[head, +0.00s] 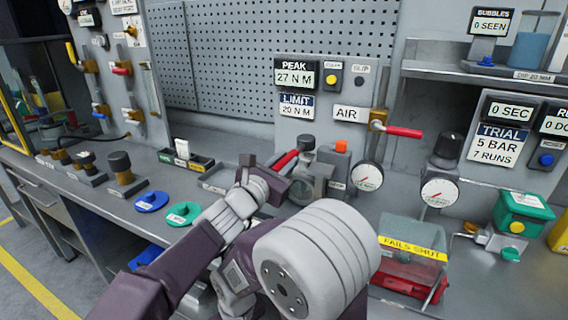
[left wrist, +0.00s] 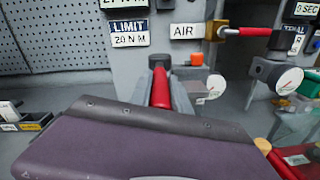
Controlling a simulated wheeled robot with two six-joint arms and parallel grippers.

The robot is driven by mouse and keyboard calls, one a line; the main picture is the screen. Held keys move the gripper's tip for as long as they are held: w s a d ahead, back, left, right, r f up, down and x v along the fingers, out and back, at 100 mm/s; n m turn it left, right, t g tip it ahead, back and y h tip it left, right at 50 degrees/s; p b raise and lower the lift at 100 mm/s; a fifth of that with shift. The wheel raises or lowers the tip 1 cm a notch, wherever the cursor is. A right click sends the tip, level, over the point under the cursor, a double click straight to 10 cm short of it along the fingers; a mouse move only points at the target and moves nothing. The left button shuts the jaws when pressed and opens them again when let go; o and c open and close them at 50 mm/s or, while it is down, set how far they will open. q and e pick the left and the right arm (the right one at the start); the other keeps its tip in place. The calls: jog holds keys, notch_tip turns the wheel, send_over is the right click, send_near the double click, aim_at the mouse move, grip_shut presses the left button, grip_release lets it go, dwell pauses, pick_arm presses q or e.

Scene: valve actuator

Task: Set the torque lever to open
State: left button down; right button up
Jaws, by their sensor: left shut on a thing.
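The torque lever has a red handle (head: 284,160) that shows at the middle of the bench in the head view, beside a grey valve body (head: 312,180). My left gripper (head: 272,176) is shut on this handle. In the left wrist view the red handle (left wrist: 160,90) runs away from me between the two grey fingers (left wrist: 160,98), toward a dark round knob (left wrist: 159,61). The lever's near end is hidden by my gripper, and any open marking is not legible. My right gripper is not in view.
A red-handled air lever (head: 404,131) sticks out from the panel at right, above a gauge (head: 367,176). A clear cover (head: 412,240) marked FAILS SHUT stands at front right. Displays read PEAK 27 N M (head: 295,78) and LIMIT 20 N M (head: 296,111). Blue (head: 151,201) and green discs (head: 183,213) lie at left.

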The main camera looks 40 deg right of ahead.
pick_arm(q)
jog(key=c, duration=1.4)
grip_release()
jog(key=shift+r, duration=0.1)
jog(key=shift+o, duration=0.8)
jog(key=shift+d, duration=0.1)
jog(key=shift+a+f+b, duration=0.2)
jog(key=shift+a+b, duration=0.1)
jog(key=shift+b, duration=0.05)
jog(key=b+v, duration=0.3)
jog(key=v, duration=0.5)
jog(key=shift+a+b, duration=0.25)
jog(key=shift+b, duration=0.15)
jog(key=shift+s+r, duration=0.15)
